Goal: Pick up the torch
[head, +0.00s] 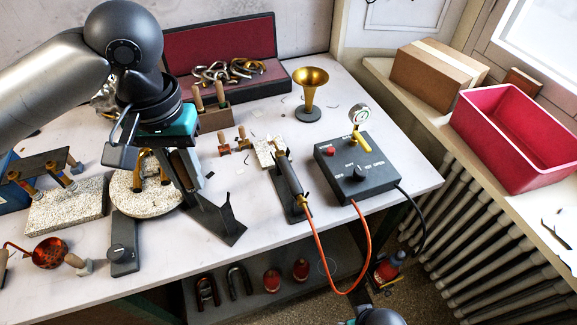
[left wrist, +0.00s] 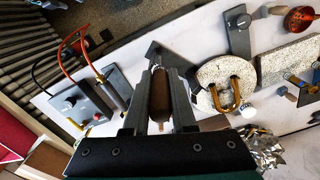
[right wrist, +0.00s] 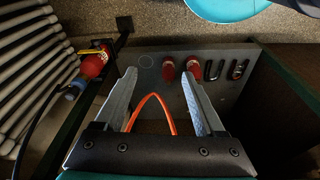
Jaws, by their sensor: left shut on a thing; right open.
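The torch (head: 288,172) is a dark cylinder with a brass end and an orange hose. It lies in a black stand (head: 299,208) on the bench, beside the control box (head: 358,167). It also shows in the left wrist view (left wrist: 116,85). My left gripper (head: 190,185) is left of the torch, apart from it. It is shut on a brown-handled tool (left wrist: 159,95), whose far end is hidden. My right gripper (right wrist: 160,95) is open and empty, low in front of the bench. Only part of the right arm shows at the head view's bottom edge.
A round speckled slab (head: 128,202) with a brass part and a black angled plate (head: 222,222) are near my left gripper. The orange hose (head: 318,255) hangs over the front edge. A radiator (head: 490,225) is at right.

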